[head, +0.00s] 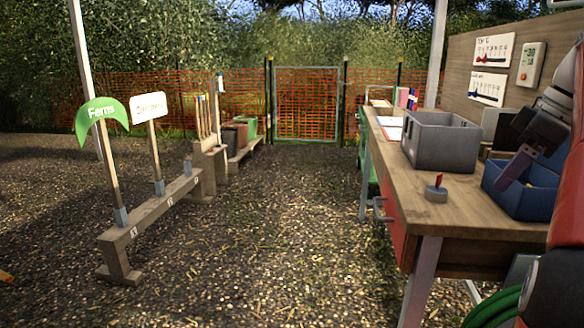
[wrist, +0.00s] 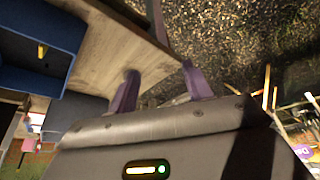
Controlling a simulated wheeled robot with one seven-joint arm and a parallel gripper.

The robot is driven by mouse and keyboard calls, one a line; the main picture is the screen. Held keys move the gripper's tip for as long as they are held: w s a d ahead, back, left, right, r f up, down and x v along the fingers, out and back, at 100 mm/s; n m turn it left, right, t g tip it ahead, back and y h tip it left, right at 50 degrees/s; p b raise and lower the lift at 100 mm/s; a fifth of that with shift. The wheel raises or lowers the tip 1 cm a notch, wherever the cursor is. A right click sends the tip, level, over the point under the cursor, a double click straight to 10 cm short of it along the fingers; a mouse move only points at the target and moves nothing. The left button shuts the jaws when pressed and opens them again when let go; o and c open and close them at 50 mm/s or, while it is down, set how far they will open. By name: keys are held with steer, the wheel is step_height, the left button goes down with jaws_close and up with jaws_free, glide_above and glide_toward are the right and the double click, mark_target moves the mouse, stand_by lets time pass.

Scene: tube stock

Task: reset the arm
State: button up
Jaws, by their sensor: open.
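My arm reaches in from the right edge of the head view. My gripper (head: 514,170) shows there side-on, with a purple finger over the blue bin (head: 508,199). In the wrist view the two purple fingers of my gripper (wrist: 160,84) stand apart with nothing between them. Bench top and gravel show beyond the fingers. The blue bin (wrist: 66,38) also shows at the upper left of the wrist view, with a small yellow thing (wrist: 42,50) inside it.
The wooden bench (head: 465,192) bears a grey bin (head: 440,145) and a small grey round piece with a red upright tip (head: 437,190). Signs on a low wooden rail (head: 160,215) stand left. The gravel between is clear up to the gate (head: 306,105).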

steer(key=s+a+f+m+h, duration=0.1)
steer(key=s+a+f+m, duration=0.15)
steer(key=a+f, duration=0.35)
steer(key=s+a+f+m+h, duration=0.1)
steer(key=s+a+f+m, duration=0.15)
steer(key=a, duration=0.65)
steer(key=s+a+f+m, duration=0.1)
steer(key=s+a+f, duration=0.1)
steer(key=f, duration=0.4)
steer(key=s+a+f+m+t, duration=0.1)
steer(key=s+a+f, duration=0.2)
steer(key=f, duration=0.3)
steer(key=s+a+f+m+t+h, duration=0.1)
steer(key=s+a+f, duration=0.1)
steer(key=s+f, duration=0.2)
steer(key=shift+a+f, duration=0.4)
steer(key=shift+f, duration=0.55)
steer(key=shift+r, duration=0.1)
